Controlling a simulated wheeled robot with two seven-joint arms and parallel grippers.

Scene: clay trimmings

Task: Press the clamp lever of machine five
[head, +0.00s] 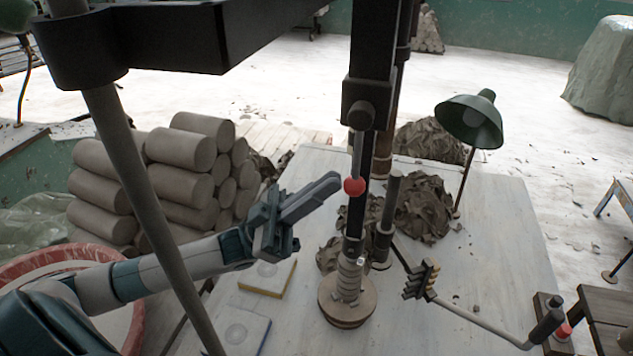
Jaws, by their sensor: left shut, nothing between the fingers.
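The machine is a black upright post with a dark head, standing on the pale table. A lever with a red ball knob (354,186) hangs from the post's side; I cannot tell a number on it. My left gripper (335,181) is shut and empty, its fingertips just left of the red knob, seeming close to it; I cannot tell whether they touch. Below, a clay-wrapped spindle rises from a round wooden base (346,305). My right gripper is not in view.
A bent crank rod (485,325) reaches right over the pale table (490,225). A green lamp (471,120) stands behind it. Clay trimmings (424,207) lie behind the post. Stacked clay cylinders (187,193) and a red-rimmed tub (65,255) are at left. Square tiles (268,278) lie on the table.

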